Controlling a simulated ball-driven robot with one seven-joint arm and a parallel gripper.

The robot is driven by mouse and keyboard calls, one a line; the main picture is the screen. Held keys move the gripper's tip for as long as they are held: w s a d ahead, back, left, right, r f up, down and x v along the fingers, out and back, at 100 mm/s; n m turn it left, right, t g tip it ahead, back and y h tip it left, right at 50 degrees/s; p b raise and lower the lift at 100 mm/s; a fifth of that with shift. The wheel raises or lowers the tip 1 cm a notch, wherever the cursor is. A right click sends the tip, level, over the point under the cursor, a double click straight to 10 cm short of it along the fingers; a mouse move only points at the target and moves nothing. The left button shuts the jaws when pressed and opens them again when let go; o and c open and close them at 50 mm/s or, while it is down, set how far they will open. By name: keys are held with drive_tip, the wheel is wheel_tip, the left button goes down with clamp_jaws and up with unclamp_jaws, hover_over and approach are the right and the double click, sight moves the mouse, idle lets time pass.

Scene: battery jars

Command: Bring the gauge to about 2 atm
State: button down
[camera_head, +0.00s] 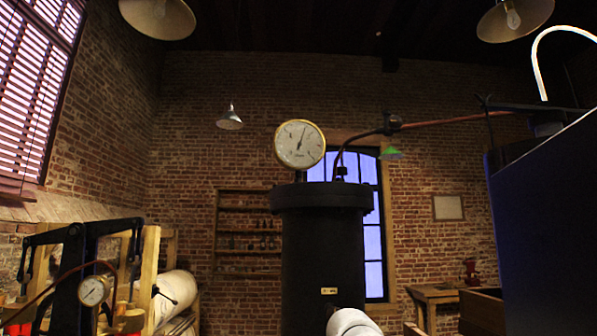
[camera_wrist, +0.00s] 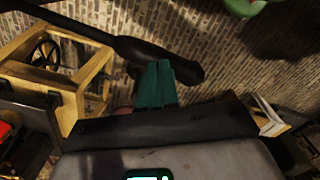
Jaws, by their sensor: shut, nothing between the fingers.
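A round brass-rimmed gauge (camera_head: 299,144) with a white dial stands on top of a black cylinder (camera_head: 322,240) in the head view. Its needle points up and slightly right; the numbers are too small to read. A smaller gauge (camera_head: 93,290) sits at the lower left by a black-and-wood frame (camera_head: 75,265); its reading is unclear. In the wrist view my gripper (camera_wrist: 156,84) shows teal fingers, shut and empty. They overlap a thick black bar with a rounded end (camera_wrist: 150,50); I cannot tell whether they touch it. My gripper is not visible in the head view.
A copper pipe (camera_head: 455,120) runs from the cylinder top to the right. A large dark box (camera_head: 550,220) fills the right side. A wooden frame with a handwheel (camera_wrist: 45,52) stands at left in the wrist view. A wooden table (camera_head: 436,295) stands at the back right.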

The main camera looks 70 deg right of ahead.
wheel_tip(320, 180, down, 13)
drive_tip(key=b, duration=0.9)
wheel_tip(320, 180, up, 15)
drive_tip(key=p, duration=1.4)
drive_tip(key=shift+f, duration=0.15)
drive_tip(key=shift+f, duration=0.1)
wheel_tip(320, 180, down, 9)
drive_tip(key=b, duration=0.7)
drive_tip(key=shift+r, duration=0.2)
wheel_tip(320, 180, up, 9)
drive_tip(key=p, duration=0.8)
drive_tip(key=shift+f, duration=0.1)
